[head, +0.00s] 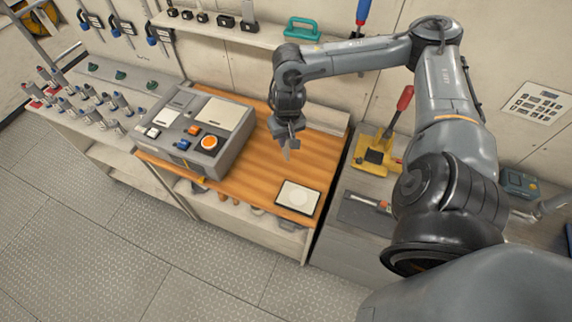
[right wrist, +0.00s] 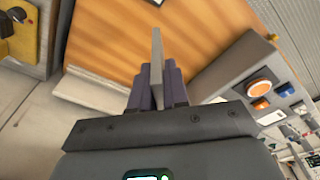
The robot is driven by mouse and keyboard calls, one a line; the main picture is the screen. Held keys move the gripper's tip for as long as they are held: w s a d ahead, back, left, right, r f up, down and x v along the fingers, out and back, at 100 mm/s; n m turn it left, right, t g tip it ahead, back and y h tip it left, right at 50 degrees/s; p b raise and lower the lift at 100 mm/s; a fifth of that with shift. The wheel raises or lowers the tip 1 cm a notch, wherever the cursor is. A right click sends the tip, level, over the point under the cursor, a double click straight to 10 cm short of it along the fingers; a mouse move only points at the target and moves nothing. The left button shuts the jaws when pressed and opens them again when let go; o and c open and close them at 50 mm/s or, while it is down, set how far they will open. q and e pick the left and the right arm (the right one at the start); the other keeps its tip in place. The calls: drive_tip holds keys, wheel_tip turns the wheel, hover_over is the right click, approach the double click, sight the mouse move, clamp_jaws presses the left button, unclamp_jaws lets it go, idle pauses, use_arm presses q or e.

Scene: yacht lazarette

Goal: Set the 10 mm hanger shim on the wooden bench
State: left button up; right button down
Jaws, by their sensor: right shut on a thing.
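My right gripper (head: 288,132) is above the wooden bench (head: 245,165), right of the grey control box. It is shut on a thin grey plate, the hanger shim (head: 291,148), which points down from the jaws. In the right wrist view the shim (right wrist: 157,62) stands edge-on between the dark fingers of the gripper (right wrist: 157,85), with the bench's orange wood (right wrist: 210,30) beyond it. I cannot tell from these views how far the shim is above the wood. My left gripper is not in view.
The control box (head: 200,130) with orange and blue buttons fills the bench's left part. A white pad with a dark rim (head: 298,197) lies at the front right corner. A yellow device with a red lever (head: 375,158) stands right of the bench. Bare wood lies between box and pad.

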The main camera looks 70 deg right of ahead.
drive_tip(key=shift+w+a+f, duration=0.35)
drive_tip(key=shift+w+f, duration=0.95)
drive_tip(key=shift+f, duration=1.05)
drive_tip(key=shift+w+a+f, duration=0.4)
drive_tip(key=shift+w+f, duration=0.85)
drive_tip(key=shift+f, duration=1.15)
drive_tip(key=shift+w+a+f, duration=0.35)
drive_tip(key=shift+w+f, duration=0.95)
drive_tip(key=shift+f, duration=1.05)
drive_tip(key=c, duration=1.1)
unclamp_jaws()
drive_tip(key=shift+f, duration=0.15)
